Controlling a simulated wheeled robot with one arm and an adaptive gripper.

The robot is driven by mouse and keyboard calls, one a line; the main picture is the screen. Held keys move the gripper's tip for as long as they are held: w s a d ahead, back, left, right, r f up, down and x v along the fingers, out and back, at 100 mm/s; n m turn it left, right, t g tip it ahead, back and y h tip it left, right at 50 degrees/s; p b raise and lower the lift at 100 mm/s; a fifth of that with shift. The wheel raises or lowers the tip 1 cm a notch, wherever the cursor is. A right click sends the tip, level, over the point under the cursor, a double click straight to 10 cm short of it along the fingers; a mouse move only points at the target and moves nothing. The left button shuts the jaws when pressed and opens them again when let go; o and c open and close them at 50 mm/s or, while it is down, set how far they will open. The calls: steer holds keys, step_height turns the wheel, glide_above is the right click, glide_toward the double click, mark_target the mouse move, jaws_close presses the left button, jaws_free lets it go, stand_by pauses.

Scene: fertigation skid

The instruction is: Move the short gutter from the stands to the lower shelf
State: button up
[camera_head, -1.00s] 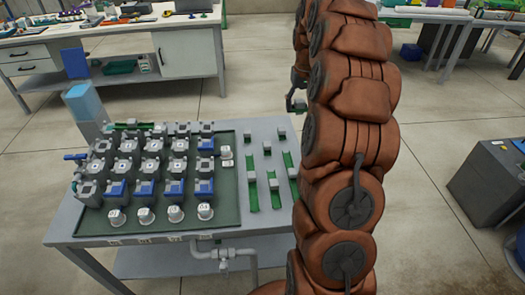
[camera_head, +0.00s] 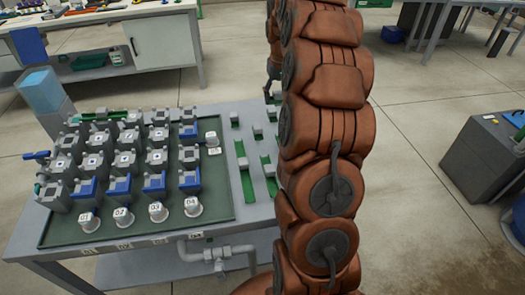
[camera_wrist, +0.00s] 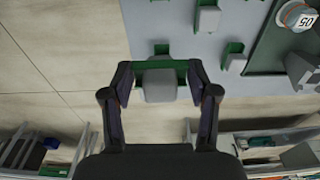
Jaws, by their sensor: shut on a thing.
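In the wrist view my gripper (camera_wrist: 160,75) is shut on a short green gutter (camera_wrist: 150,64), which runs crosswise between the two fingers. A grey block (camera_wrist: 160,88) shows right beside the gutter, between the fingers. I cannot tell whether it touches the gutter. In the head view my gripper (camera_head: 270,94) is small, at the table's far right corner, and mostly hidden by my arm. Small grey stands (camera_head: 257,133) and green gutter pieces (camera_head: 247,186) sit on the right part of the table. The lower shelf (camera_head: 150,272) shows under the table's front edge.
A green tray (camera_head: 225,200) of grey and blue fittings and numbered cups fills the left of the table. A grey pipe with a valve (camera_head: 218,252) hangs below the front edge. A grey cabinet (camera_head: 485,165) stands at the right. The floor between is open.

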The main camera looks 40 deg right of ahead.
mark_target(276, 131)
steer(key=shift+f, duration=5.3)
steer(key=shift+f, duration=0.15)
steer(key=o, duration=0.9)
steer(key=shift+c, duration=0.2)
